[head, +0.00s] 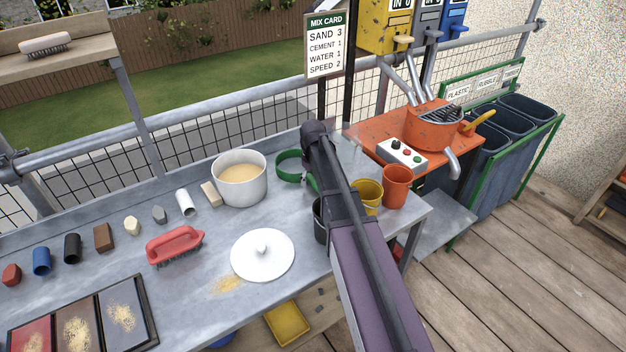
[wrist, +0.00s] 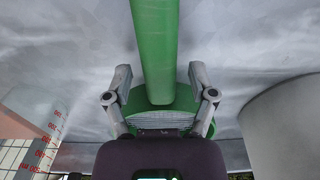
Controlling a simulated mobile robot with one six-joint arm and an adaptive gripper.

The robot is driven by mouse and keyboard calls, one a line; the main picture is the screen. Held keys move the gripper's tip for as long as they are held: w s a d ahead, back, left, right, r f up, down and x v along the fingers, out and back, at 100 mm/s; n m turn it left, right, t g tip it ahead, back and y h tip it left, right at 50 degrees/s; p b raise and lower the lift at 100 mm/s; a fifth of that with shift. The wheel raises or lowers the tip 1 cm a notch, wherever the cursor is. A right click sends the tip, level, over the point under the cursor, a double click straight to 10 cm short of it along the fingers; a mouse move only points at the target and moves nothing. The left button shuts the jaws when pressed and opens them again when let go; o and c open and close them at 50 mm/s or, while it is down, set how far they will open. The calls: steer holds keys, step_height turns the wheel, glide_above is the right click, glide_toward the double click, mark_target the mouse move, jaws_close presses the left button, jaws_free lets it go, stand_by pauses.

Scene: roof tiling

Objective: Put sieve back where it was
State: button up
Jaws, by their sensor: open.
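The green sieve (head: 283,168) lies on the grey workbench (head: 205,255), just right of the white pot, partly hidden behind my arm in the head view. In the wrist view the sieve's green handle (wrist: 155,50) runs up the picture, and part of its round rim and mesh shows below. My gripper (wrist: 160,79) is open, with one finger on each side of the handle. Gaps show between the fingers and the handle. My gripper's fingers are hidden in the head view.
The white pot (head: 240,187) of sand-coloured stuff stands close to the sieve and also shows in the wrist view (wrist: 283,130). A clear vessel with red marks (wrist: 42,140) is on the other side.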

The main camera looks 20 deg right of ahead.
steer(key=shift+r, duration=0.2)
step_height(320, 180, up, 12)
steer(key=p, duration=1.2)
steer(key=shift+s+f, duration=0.15)
steer(key=shift+d, duration=0.1)
stand_by(0.4)
steer(key=s+a+m, duration=0.1)
steer(key=s+a, duration=0.1)
steer(key=s, duration=0.9)
steer(key=s+a+m, duration=0.2)
steer(key=s, duration=1)
steer(key=shift+a+m, duration=0.3)
steer(key=shift+a, duration=0.1)
